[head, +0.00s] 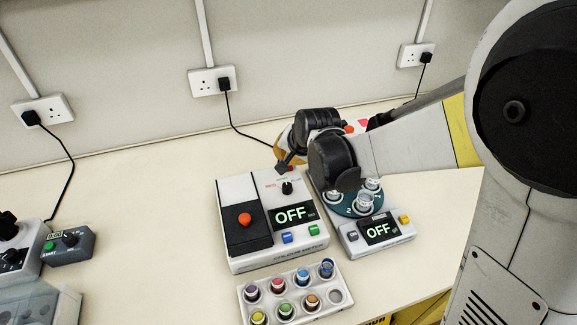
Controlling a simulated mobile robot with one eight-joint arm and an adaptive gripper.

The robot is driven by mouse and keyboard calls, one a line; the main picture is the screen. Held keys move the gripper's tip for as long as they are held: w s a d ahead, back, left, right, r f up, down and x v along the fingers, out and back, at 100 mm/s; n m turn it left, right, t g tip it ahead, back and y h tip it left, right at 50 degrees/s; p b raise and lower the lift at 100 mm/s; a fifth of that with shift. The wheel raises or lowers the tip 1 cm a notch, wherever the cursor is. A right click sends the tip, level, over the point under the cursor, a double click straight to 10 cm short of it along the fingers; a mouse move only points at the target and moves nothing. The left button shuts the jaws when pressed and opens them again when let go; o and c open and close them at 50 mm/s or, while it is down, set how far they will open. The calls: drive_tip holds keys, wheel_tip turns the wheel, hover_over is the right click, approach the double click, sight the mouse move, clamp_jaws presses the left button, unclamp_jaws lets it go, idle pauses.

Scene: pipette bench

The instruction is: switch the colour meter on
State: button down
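The colour meter (263,258) is a white box with a black lid panel on its left side and a red knob (245,220) on that panel. Its display (293,215) reads OFF. Below the display are a blue button (288,237) and a green button (313,230); a black dial (287,188) stands above it. My gripper (283,168) is above the back edge of the meter, close behind the dial in the picture. Its dark fingertips point down and left. The finger gap is too small to judge, and I cannot tell whether it touches anything.
A second device (350,240) with a teal carousel (354,209) of glass vessels stands right of the meter; its display also reads OFF. A tray (290,318) of coloured vials lies in front. A grey timer-like box (70,247) sits left. The table between is clear.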

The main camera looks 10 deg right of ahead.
drive_tip(key=shift+f+b, duration=0.4)
drive_tip(key=shift+f, duration=0.05)
idle(0.6)
drive_tip(key=shift+r, duration=0.1)
drive_tip(key=shift+r+p, duration=0.7)
drive_tip(key=shift+r, duration=0.15)
wheel_tip(320, 180, up, 6)
drive_tip(key=p, duration=0.4)
drive_tip(key=shift+r+p, duration=0.1)
drive_tip(key=shift+p, duration=0.25)
idle(1.5)
